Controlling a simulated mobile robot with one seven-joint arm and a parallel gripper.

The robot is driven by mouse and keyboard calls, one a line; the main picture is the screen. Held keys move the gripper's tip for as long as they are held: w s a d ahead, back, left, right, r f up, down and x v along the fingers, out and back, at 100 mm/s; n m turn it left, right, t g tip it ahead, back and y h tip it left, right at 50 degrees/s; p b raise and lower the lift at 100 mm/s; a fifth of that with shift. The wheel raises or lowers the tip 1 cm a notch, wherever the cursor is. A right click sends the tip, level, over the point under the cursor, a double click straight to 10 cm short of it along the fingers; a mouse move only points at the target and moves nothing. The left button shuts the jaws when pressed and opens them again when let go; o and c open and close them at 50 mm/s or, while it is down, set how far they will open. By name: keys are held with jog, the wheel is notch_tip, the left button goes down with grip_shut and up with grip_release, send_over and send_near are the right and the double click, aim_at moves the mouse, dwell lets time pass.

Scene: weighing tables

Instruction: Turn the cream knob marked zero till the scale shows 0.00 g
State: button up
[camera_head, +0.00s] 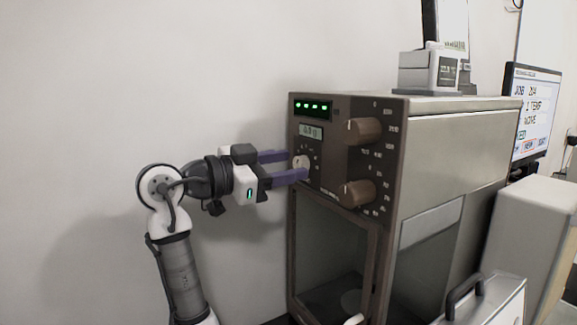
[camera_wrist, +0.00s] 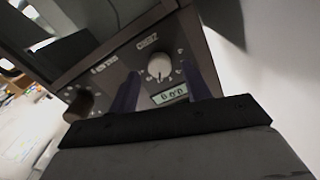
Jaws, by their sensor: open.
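The cream knob (camera_head: 301,161) is on the dark front panel of the scale (camera_head: 450,145), below a small display (camera_head: 311,132). My gripper (camera_head: 297,165) is open, its two purple fingers reaching to the panel on either side of the knob. In the wrist view the knob (camera_wrist: 159,67) sits between the spread fingers, apparently with a gap to each. The display (camera_wrist: 170,94) shows there as well; its digits look like zeros but are too blurred to read surely. Nothing of the knob's face is hidden in the wrist view.
Two larger brown knobs, an upper (camera_head: 364,130) and a lower (camera_head: 357,193), stick out to the right of the cream knob. A glazed chamber (camera_head: 330,250) lies below the panel. A small grey device (camera_head: 429,72) stands on top. The wall at left is bare.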

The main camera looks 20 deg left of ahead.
jog(key=b+v, duration=0.2)
jog(key=v, duration=1)
jog(key=shift+s+a, duration=0.25)
jog(key=shift+a, duration=0.05)
